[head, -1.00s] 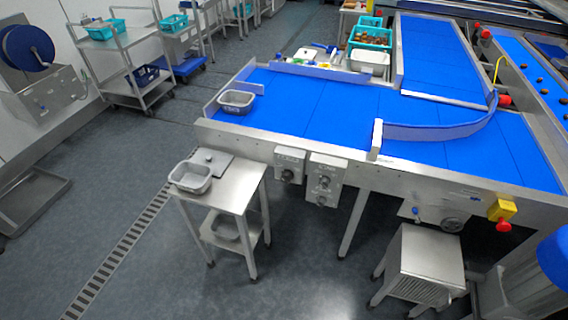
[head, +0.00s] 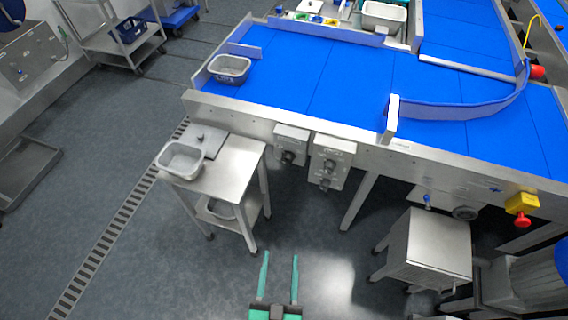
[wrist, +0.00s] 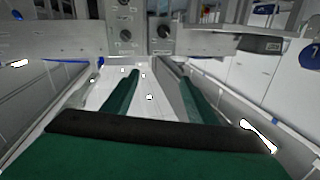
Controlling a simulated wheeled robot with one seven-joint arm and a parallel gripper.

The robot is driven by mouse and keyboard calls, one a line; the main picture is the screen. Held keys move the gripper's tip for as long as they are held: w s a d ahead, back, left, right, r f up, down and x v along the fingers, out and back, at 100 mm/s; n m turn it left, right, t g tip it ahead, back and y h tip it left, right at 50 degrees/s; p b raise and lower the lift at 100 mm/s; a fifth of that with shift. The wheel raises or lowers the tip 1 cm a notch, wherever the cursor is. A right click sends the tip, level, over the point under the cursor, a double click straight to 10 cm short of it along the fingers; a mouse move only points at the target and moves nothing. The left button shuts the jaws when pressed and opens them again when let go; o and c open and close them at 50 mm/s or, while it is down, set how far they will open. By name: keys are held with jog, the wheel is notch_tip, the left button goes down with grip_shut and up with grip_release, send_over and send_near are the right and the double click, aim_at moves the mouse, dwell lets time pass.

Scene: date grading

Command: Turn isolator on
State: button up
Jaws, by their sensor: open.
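Two grey control boxes are fixed to the front of the blue-belted conveyor table (head: 340,75) in the head view. The left box (head: 291,137) has one dark rotary knob (head: 288,157). The right box (head: 332,150) carries two dark knobs, one above the other. I cannot read their labels, so I cannot tell which is the isolator. Knobbed boxes also show at the top of the wrist view, with a large black knob (wrist: 163,31). My gripper (head: 280,256) has two green fingers, apart and empty, at the bottom of the head view, well short of the boxes.
A steel stand (head: 237,165) with a grey tub (head: 181,159) is left of the boxes. A steel stool-like unit (head: 438,240) stands to the right. A red emergency button on a yellow box (head: 522,204) is further right. Grey floor in front is clear.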

aim_at(286, 163)
jog(key=w+f+m+h, duration=0.1)
jog(key=w+f, duration=0.1)
jog(key=w, duration=1)
jog(key=w+f+m+h, duration=0.1)
jog(key=w+f, duration=0.1)
jog(key=w, duration=1)
jog(key=w+d+f+m+h, duration=0.1)
jog(key=w+f+h, duration=0.1)
jog(key=w, duration=1)
jog(key=shift+w+d+f+m+g, duration=0.1)
jog(key=shift+w+f+m+g, duration=0.1)
jog(key=shift+w+m+g, duration=0.1)
jog(key=shift+s, duration=0.1)
jog(key=shift+c, duration=0.3)
jog(key=c, duration=1)
